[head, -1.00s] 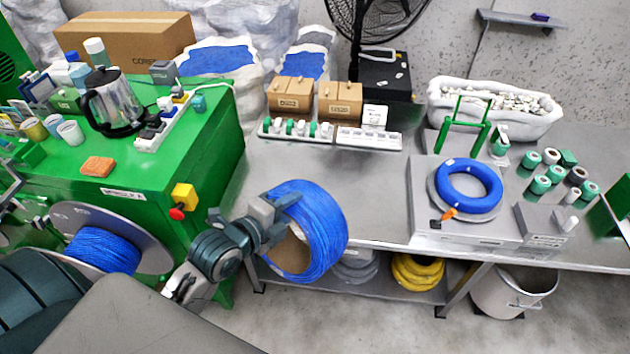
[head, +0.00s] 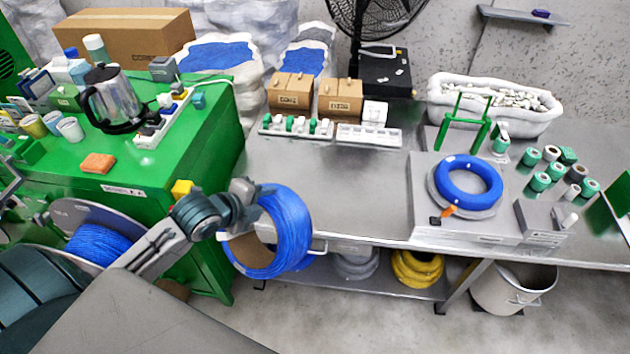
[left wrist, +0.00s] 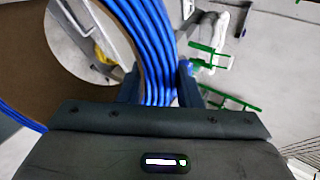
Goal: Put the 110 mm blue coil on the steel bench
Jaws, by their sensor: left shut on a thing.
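The large blue coil (head: 287,230) with a brown core hangs in front of the steel bench's (head: 365,185) left front edge. My left gripper (head: 262,192) is shut on the coil's upper rim; the fingertips are partly hidden by the coil. In the left wrist view the blue coil (left wrist: 145,40) passes between the fingers of the left gripper (left wrist: 158,85). A smaller blue coil (head: 470,185) lies on a grey stand on the right of the bench. My right gripper is not in view.
The bench's left middle is clear, behind it stand a white rack (head: 370,137) and cardboard boxes (head: 340,98). A green cabinet (head: 150,165) with a kettle (head: 112,100) stands at left. A yellow coil (head: 417,268) lies on the lower shelf.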

